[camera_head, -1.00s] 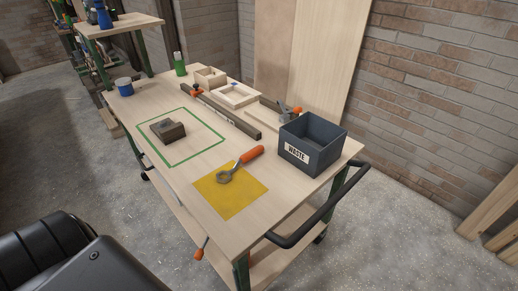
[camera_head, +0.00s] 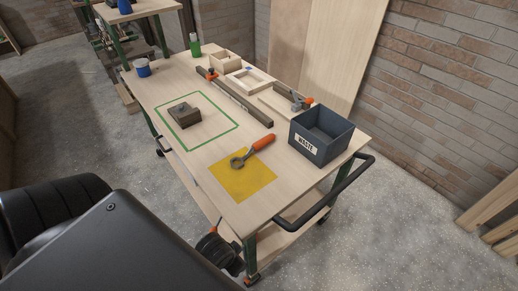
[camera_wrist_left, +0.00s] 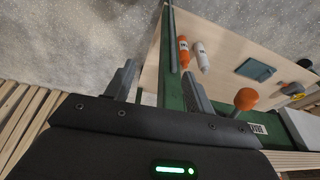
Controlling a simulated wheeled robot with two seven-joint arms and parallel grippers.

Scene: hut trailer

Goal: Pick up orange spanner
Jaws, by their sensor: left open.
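The spanner (camera_head: 256,149) has an orange handle and a grey metal head. In the head view it lies on the workbench trolley top, its head over a yellow mat (camera_head: 246,186) and its handle pointing toward the waste bin. Nothing holds it. My left gripper (camera_wrist_left: 160,85) shows in the left wrist view with its two fingers apart and nothing between them. It is beside a green trolley post, away from the spanner, which that view does not show. In the head view my dark arm fills the lower left. My right gripper is not in view.
A grey waste bin (camera_head: 321,136) stands right of the spanner. A dark block (camera_head: 184,114) lies inside a green outline. Wooden trays and clamps line the back. A black handle (camera_head: 325,195) runs along the near right end. An orange knob (camera_wrist_left: 246,99) is close to my left gripper.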

